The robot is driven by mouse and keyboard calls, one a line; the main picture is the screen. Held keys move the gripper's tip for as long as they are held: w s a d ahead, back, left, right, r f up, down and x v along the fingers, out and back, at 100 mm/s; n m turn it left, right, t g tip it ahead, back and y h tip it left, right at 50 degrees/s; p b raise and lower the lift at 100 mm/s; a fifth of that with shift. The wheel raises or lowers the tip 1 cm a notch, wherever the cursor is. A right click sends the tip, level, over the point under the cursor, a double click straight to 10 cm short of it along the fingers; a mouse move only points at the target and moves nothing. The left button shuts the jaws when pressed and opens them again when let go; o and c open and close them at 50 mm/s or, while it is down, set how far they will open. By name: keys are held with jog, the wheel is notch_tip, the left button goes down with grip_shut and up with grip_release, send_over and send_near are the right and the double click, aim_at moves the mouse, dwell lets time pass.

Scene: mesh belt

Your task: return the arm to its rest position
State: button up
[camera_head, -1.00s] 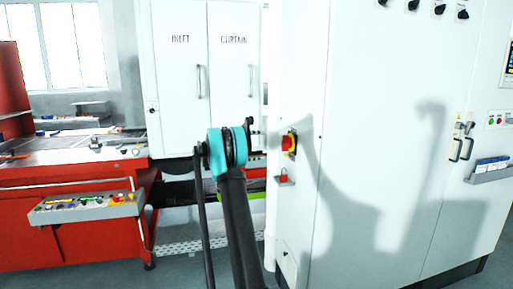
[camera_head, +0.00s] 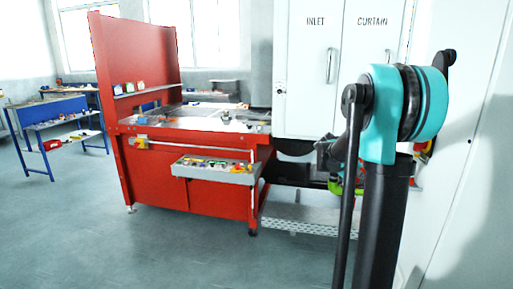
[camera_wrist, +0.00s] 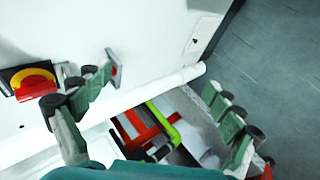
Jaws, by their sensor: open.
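My arm stands on the right of the head view, with a teal joint (camera_head: 397,112) at the top of a black link. A dark part beside it may be my gripper, but the arm covers most of that area. In the wrist view my gripper (camera_wrist: 163,84) shows its green and grey fingers spread wide apart. Nothing is between them. The left finger is near a white cabinet face (camera_wrist: 150,30) that bears a red and yellow switch (camera_wrist: 36,82); I cannot tell whether they touch.
A red machine with a table (camera_head: 185,165) and a control panel (camera_head: 215,171) stands at the centre left. A white cabinet (camera_head: 308,75) marked INLET and CURTAIN is behind my arm. A blue bench (camera_head: 52,112) is at far left. The floor (camera_head: 110,245) at front left is clear.

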jog(key=s+a+f+t+y, duration=0.1)
jog(key=s+a+f+y, duration=0.2)
jog(key=s+a+f, duration=0.2)
jog(key=s+a+f+t+y, duration=0.1)
jog(key=s+a+f+y, duration=0.2)
jog(key=s+a, duration=0.7)
jog(key=s+a+f+t+y, duration=0.1)
jog(key=s+a+f+y, duration=0.2)
jog(key=s+a+f, duration=0.4)
jog(key=shift+s+a+f, duration=0.1)
jog(key=shift+s+a, duration=0.1)
jog(key=shift+s, duration=0.4)
jog(key=shift+s+a+f, duration=0.15)
jog(key=shift+s+a, duration=0.1)
jog(key=shift+s, duration=0.35)
jog(key=shift+s+a+f, duration=0.1)
jog(key=shift+s+a, duration=0.1)
jog(key=shift+s, duration=0.4)
jog(key=shift+c, duration=0.5)
